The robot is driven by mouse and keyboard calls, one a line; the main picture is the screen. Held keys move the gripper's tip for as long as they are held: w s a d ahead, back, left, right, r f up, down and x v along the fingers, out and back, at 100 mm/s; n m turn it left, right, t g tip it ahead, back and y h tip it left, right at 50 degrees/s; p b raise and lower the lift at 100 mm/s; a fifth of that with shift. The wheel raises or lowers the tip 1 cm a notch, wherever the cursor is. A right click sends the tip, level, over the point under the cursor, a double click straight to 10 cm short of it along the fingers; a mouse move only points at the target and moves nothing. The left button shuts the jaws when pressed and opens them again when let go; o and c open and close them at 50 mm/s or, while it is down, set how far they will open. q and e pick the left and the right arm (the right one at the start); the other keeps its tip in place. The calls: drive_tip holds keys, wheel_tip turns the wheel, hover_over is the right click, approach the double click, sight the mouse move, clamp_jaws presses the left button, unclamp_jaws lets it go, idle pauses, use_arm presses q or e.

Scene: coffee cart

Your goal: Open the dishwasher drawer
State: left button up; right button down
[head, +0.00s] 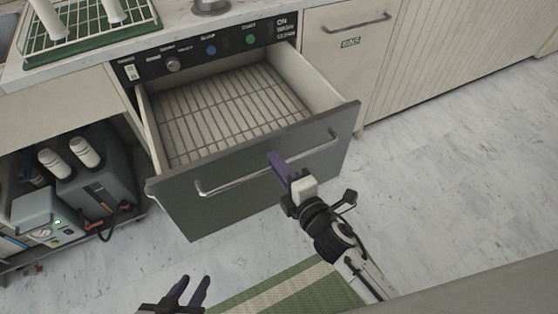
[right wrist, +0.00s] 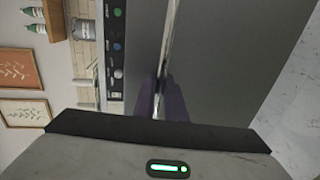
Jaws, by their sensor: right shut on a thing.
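The dishwasher drawer (head: 185,217) is pulled well out from under the counter in the head view. Its wire rack (head: 225,115) inside looks empty. A metal bar handle (head: 238,184) runs across the dark drawer front. My right gripper (head: 277,160) is shut on this handle, right of its middle. In the right wrist view the handle (right wrist: 172,45) runs up from between the purple fingers (right wrist: 162,105). My left gripper (head: 190,290) is at the bottom of the head view, away from the drawer, with its two fingers apart and nothing between them.
A control panel (head: 210,50) with buttons sits above the drawer. A green dish rack (head: 95,35) stands on the counter. An open shelf with grey machines (head: 95,185) is at left. A closed bin cabinet (head: 335,60) is at right. A green striped mat (head: 290,295) lies on the floor.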

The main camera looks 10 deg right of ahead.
drive_tip(key=c, duration=1.8)
unclamp_jaws()
drive_tip(key=shift+s, duration=0.1)
drive_tip(key=v, duration=1)
drive_tip(key=shift+s, duration=0.15)
drive_tip(key=shift+d, duration=0.1)
